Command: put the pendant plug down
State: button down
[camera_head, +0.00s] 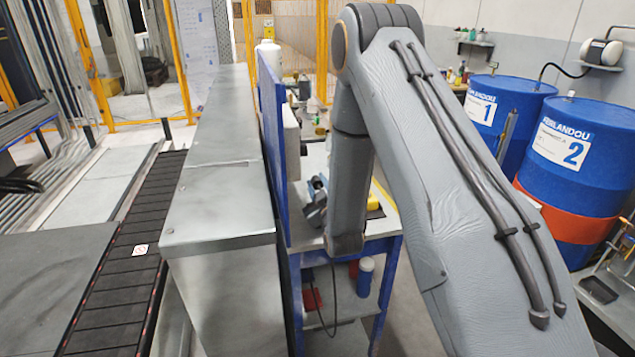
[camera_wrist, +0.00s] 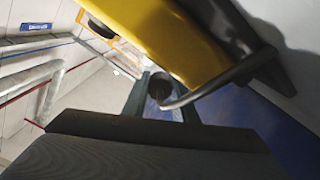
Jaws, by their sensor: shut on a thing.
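In the wrist view, my gripper (camera_wrist: 162,100) is shut on the pendant plug (camera_wrist: 160,85), a small dark round piece between its two fingers. A grey cable (camera_wrist: 215,82) curves from beside the plug up to the right. A large yellow and black body (camera_wrist: 165,35) fills the top of this view, close to the fingers. I cannot tell whether the plug touches any surface. In the head view, my arm reaches down over the workbench (camera_head: 376,226), and the plug cannot be made out there.
A blue upright panel (camera_head: 272,150) and a grey metal cabinet (camera_head: 222,205) stand left of the workbench. Small bottles and tools crowd the bench's far part. Two blue drums (camera_head: 575,135) stand at the right. A dark conveyor track (camera_head: 130,255) runs along the left.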

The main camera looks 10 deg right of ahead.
jog(key=shift+f, duration=0.1)
jog(key=shift+f, duration=0.25)
jog(key=shift+s+f+b, duration=0.2)
jog(key=shift+f+b, duration=0.2)
jog(key=shift+b, duration=0.1)
jog(key=c, duration=1.4)
grip_release()
jog(key=shift+f, duration=0.15)
jog(key=shift+c, duration=0.2)
jog(key=shift+s+r+p, duration=0.1)
jog(key=shift+r+p, duration=0.3)
jog(key=shift+r, duration=0.1)
jog(key=s+b, duration=0.1)
jog(key=s, duration=0.2)
jog(key=s+b, duration=0.1)
jog(key=s, duration=0.3)
jog(key=s+b, duration=0.1)
jog(key=s, duration=0.3)
jog(key=shift+s+r+b, duration=0.25)
jog(key=shift+r+b, duration=0.1)
